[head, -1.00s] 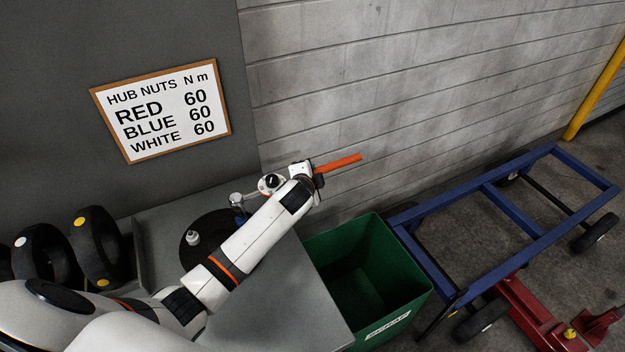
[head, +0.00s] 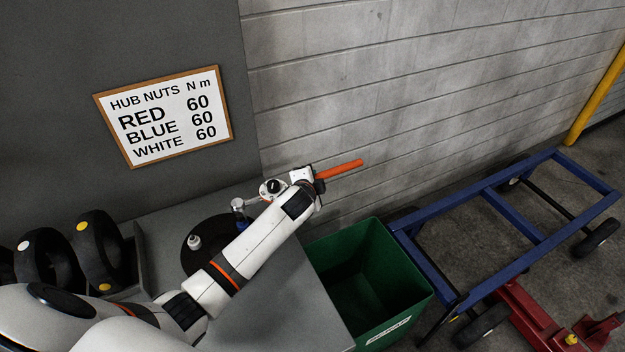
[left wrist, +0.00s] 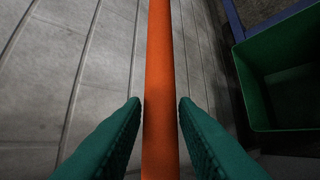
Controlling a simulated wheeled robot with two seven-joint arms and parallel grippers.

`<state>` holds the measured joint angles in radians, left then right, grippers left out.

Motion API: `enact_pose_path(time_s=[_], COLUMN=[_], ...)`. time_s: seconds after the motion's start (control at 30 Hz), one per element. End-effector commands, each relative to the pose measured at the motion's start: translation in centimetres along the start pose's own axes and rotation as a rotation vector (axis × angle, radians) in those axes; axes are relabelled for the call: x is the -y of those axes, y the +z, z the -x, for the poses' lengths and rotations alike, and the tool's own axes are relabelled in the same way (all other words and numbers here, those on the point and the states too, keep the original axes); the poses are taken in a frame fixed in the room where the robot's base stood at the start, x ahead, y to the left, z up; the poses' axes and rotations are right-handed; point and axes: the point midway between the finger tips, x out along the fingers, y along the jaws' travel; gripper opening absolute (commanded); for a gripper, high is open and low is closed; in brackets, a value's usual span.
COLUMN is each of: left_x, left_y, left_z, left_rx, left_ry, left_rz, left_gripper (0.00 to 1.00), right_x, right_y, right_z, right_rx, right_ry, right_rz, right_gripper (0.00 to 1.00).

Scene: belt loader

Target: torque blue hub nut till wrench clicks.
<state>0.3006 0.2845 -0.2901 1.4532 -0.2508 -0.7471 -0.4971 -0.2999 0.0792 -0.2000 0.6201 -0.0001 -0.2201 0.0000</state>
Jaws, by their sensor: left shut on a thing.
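My left gripper (left wrist: 160,106) is shut on the orange handle (left wrist: 160,60) of the torque wrench, its two green fingers on either side of it. In the head view the orange handle (head: 340,169) sticks out to the right beyond my wrist. The wrench's round dial (head: 270,188) and silver head (head: 238,204) show to the left of my wrist, above a black round hub (head: 192,262). The blue nut is mostly hidden beneath the wrench head; only a bluish spot shows there. A white nut (head: 194,242) stands on the hub. My right gripper is out of view.
The grey bench (head: 290,290) carries the hub. Black wheels (head: 97,250) stand at left. A green scrap bin (head: 398,300) and a blue cart (head: 480,240) are on the right, with a red jack (head: 530,320). A torque sign (head: 165,115) hangs on the wall behind.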

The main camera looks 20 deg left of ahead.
Motion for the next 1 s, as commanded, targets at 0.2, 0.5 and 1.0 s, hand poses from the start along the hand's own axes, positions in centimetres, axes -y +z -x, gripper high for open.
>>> enact_pose_path(time_s=[0.2, 0.5, 1.0], left_x=[-0.3, 0.0, 0.8], left_y=[0.1, 0.0, -0.3], left_z=[0.0, -0.1, -0.6], left_rx=[0.003, 0.003, 0.003], left_ry=[0.005, 0.005, 0.005], left_rz=[-0.001, -0.001, -0.001], left_gripper=[0.0, 0.0, 0.0], right_x=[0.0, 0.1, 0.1], right_y=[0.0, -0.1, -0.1], right_z=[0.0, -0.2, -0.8], right_rx=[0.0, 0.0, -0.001], right_ry=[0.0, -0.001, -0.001], right_rz=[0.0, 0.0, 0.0], right_gripper=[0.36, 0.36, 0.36])
